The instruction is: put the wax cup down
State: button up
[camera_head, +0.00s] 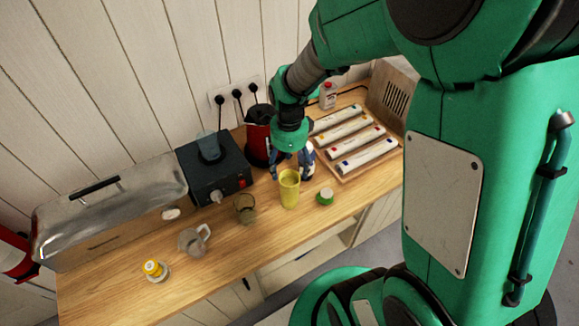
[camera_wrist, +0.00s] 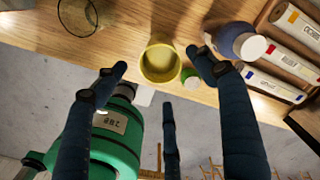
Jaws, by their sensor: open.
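The yellow wax cup (camera_head: 289,192) stands upright on the wooden counter near its front edge. It also shows in the wrist view (camera_wrist: 160,62), where I look down into its open mouth. My gripper (camera_head: 292,164) is just above and behind the cup in the head view, with its fingers spread. In the wrist view my gripper (camera_wrist: 158,72) has its two upper fingertips on either side of the cup, with gaps between them and the cup. Nothing is held. The exact height of the fingertips over the cup is hard to tell.
A green-topped jar (camera_head: 325,196) stands close right of the cup, and a clear glass (camera_head: 245,208) stands to its left. A blue jar with a white lid (camera_wrist: 242,44) is near the right finger. A tray of labelled tubes (camera_head: 352,140) lies behind right.

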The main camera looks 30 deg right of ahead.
dwell(0.3)
jog(key=s+a+r+n+t, duration=0.2)
jog(key=s+a+r+n, duration=0.2)
jog(key=s+r+n, duration=0.3)
jog(key=s+a+r+n+t, duration=0.3)
jog(key=s+a+r+n, duration=0.2)
jog(key=r+n, duration=1.1)
jog(key=s+r, duration=0.3)
jog(key=shift+t, duration=0.3)
notch_tip(320, 180, down, 9)
jog(key=b, duration=0.9)
